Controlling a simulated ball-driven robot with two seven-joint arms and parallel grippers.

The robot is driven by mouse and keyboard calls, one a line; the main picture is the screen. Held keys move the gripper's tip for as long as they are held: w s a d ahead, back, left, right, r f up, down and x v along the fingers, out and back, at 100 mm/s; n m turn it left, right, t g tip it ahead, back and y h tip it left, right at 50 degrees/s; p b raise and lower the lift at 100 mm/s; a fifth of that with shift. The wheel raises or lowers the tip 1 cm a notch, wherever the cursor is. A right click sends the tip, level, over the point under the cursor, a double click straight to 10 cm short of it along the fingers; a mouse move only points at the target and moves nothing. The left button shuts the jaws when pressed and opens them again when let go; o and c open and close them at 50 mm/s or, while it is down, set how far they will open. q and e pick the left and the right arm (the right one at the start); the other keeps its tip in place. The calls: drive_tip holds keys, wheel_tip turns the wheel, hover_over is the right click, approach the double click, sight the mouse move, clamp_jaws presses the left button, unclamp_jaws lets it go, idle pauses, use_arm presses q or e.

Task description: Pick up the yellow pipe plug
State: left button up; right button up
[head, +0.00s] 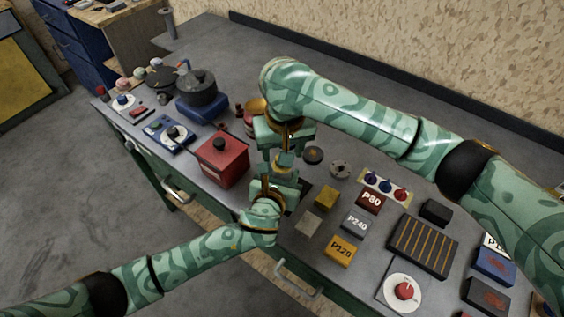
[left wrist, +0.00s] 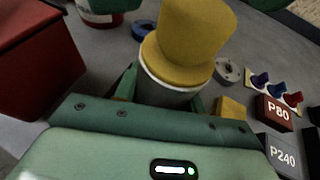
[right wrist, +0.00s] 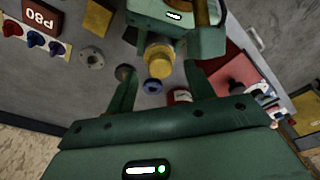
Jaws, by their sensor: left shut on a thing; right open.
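The yellow pipe plug (head: 283,160) sits upright in the top of a pale grey pipe piece, its wide flange on the rim. The left wrist view shows the plug (left wrist: 190,45) large, with the pipe piece (left wrist: 165,92) below it. My left gripper (head: 278,187) is shut on the pipe piece. My right gripper (head: 285,142) is open just beyond the plug in the head view. My arms partly hide the plug in the head view.
A red box (head: 222,162) stands left of the grippers. Sanding blocks such as P80 (head: 370,202) and P120 (head: 341,250), a striped dark tray (head: 423,246) and a red button (head: 404,290) lie to the right. The bench's back strip (head: 380,88) runs beneath the wall.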

drive_tip(key=shift+w+f, duration=0.2)
drive_tip(key=shift+f, duration=0.9)
clamp_jaws()
drive_tip(key=shift+r, duration=0.1)
use_arm(q)
drive_tip(key=o, duration=1.3)
drive_tip(key=shift+c, duration=0.2)
use_arm(e)
wheel_tip(320, 180, up, 10)
drive_tip(key=shift+a, duration=0.1)
